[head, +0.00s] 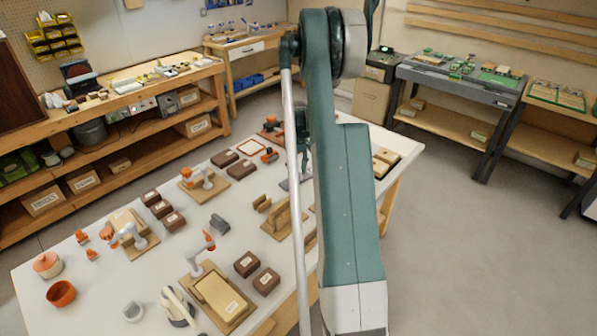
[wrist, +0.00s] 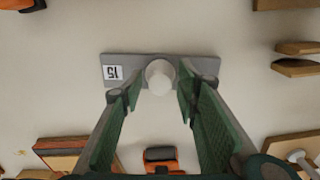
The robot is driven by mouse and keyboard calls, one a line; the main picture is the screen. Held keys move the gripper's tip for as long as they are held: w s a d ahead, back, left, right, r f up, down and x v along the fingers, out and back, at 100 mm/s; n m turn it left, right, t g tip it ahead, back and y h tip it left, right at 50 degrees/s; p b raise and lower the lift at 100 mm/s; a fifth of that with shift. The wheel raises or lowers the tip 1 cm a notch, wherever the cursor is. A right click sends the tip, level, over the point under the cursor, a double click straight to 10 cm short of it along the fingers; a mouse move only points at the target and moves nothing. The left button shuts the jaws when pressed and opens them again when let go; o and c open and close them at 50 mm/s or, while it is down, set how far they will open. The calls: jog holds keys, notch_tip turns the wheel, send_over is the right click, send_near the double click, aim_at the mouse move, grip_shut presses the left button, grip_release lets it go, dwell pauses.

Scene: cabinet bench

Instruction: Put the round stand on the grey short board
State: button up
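A flat grey short board (wrist: 205,68) with a white label reading "15" lies on the white table in the wrist view. A pale grey round stand (wrist: 159,77) shows over the middle of the board and appears to be on it. My gripper (wrist: 158,92) has its two green fingers spread on either side of the round stand, with small gaps visible on both sides. In the head view my gripper (head: 303,135) is mostly hidden behind my arm.
Wooden pieces (wrist: 296,67) lie to the right in the wrist view, and an orange-and-black object (wrist: 161,158) lies between the fingers' bases. Brown boxes (head: 225,158), small robot-arm models and an orange bowl (head: 61,293) cover the table.

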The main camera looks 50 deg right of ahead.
jog(key=shift+r, duration=0.15)
notch_tip(320, 180, up, 12)
jog(key=p, duration=0.1)
jog(key=shift+p, duration=0.3)
dwell(0.4)
dwell(0.6)
